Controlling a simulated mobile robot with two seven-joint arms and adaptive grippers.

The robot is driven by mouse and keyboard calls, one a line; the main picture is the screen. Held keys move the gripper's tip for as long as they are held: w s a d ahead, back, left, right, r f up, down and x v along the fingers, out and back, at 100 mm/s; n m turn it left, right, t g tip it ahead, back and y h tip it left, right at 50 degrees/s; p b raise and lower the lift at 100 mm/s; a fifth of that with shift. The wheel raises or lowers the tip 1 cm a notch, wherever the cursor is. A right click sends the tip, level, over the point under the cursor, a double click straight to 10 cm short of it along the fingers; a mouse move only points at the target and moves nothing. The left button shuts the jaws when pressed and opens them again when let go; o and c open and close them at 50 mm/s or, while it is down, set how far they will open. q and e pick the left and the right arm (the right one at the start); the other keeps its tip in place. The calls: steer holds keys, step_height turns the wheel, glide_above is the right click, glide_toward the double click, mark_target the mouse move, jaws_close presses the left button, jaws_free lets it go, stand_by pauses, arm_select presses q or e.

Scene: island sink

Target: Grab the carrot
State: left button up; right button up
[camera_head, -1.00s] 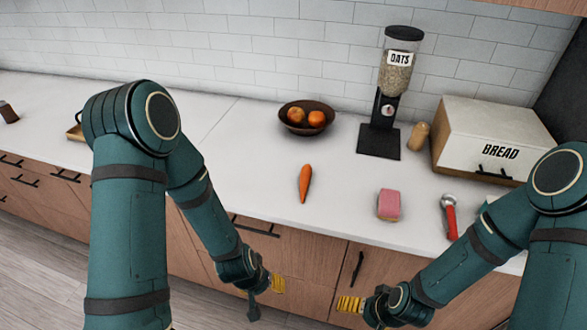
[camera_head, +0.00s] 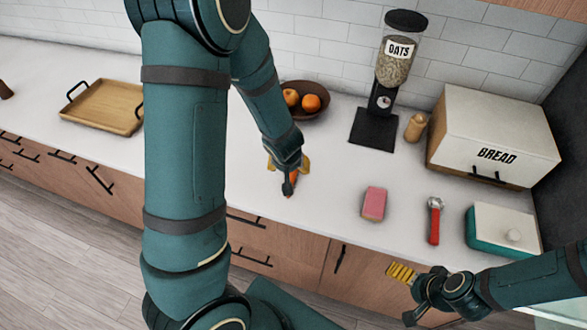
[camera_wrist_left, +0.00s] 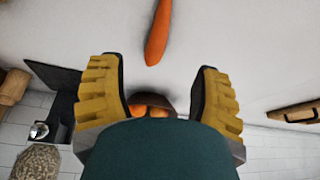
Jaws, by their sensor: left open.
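The orange carrot (camera_head: 293,180) lies on the white counter, mostly hidden by my left gripper (camera_head: 287,168) in the head view. That gripper is open and points down over it. In the left wrist view, the carrot (camera_wrist_left: 157,36) shows at the top centre, its lower tip in line with the gap between the spread yellow-padded fingers (camera_wrist_left: 158,92). The fingers are not closed on it. My right gripper (camera_head: 405,295) is empty and spread open in front of the counter's edge.
A brown fruit bowl (camera_head: 318,112) stands behind the carrot. An oats dispenser (camera_head: 376,128), pink sponge (camera_head: 374,204), red-handled tool (camera_head: 434,222), white-lidded teal box (camera_head: 505,230) and bread box (camera_head: 490,135) are to the right. A wooden tray (camera_head: 110,103) is left.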

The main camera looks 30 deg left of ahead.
mark_target(292, 176)
arm_select(q)
steer(key=b+x, duration=0.2)
steer(key=x, duration=0.9)
steer(key=shift+w+d+f+b, duration=0.1)
steer(key=shift+w+f+b, duration=0.1)
steer(key=shift+b, duration=0.2)
steer(key=shift+r, duration=0.1)
steer(key=shift+s, duration=0.1)
jaws_close()
